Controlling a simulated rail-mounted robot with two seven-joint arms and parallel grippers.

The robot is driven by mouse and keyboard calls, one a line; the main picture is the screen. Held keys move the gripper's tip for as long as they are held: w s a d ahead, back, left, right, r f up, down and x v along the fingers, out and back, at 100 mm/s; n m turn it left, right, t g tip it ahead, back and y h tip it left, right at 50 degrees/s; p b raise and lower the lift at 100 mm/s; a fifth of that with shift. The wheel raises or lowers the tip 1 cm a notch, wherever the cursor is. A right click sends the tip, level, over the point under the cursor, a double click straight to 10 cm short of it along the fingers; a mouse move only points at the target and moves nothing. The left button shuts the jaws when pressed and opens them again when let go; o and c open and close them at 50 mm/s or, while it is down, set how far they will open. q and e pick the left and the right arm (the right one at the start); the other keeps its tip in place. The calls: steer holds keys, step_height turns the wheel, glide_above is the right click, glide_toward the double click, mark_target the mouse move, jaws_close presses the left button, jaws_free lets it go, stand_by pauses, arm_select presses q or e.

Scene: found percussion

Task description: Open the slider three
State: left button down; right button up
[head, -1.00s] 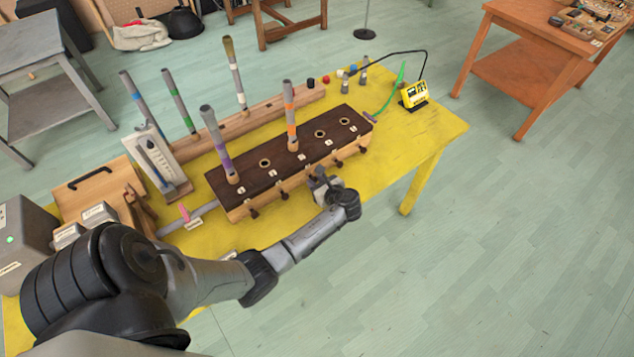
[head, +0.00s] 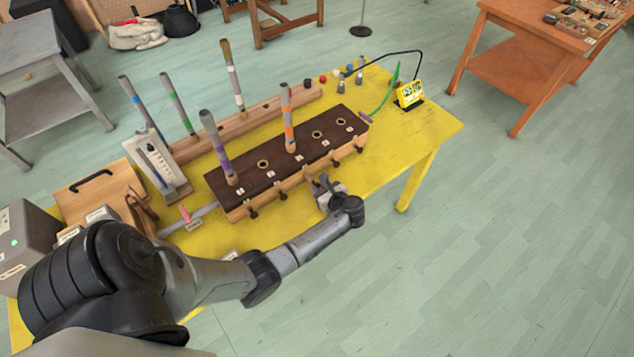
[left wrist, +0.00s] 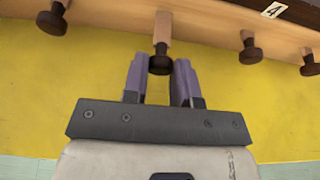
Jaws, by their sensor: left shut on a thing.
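The long wooden wind chest (head: 295,165) has a dark top with numbered holes and a row of dark knobs along its front. My left gripper (head: 322,186) is at the front of the chest, by the third knob. In the left wrist view, the purple fingers of my left gripper (left wrist: 160,78) are shut on the dark knob of slider three (left wrist: 160,62). Its pale wooden bar (left wrist: 162,28) sticks out further than its neighbours. The knob of slider four (left wrist: 250,52) is to its right, below the label 4. My right gripper is out of view.
Tall pipes stand in the chest, one purple-banded (head: 217,148) and one orange-banded (head: 287,118). More pipes stand in a wooden rack (head: 245,122) behind. A small yellow device (head: 410,94) sits at right.

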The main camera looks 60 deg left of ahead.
arm_select(q)
steer(key=c, duration=0.9)
jaws_free()
steer(key=p+v, duration=0.2)
steer(key=v, duration=1.1)
steer(key=shift+d, duration=0.4)
steer(key=shift+r, duration=0.15)
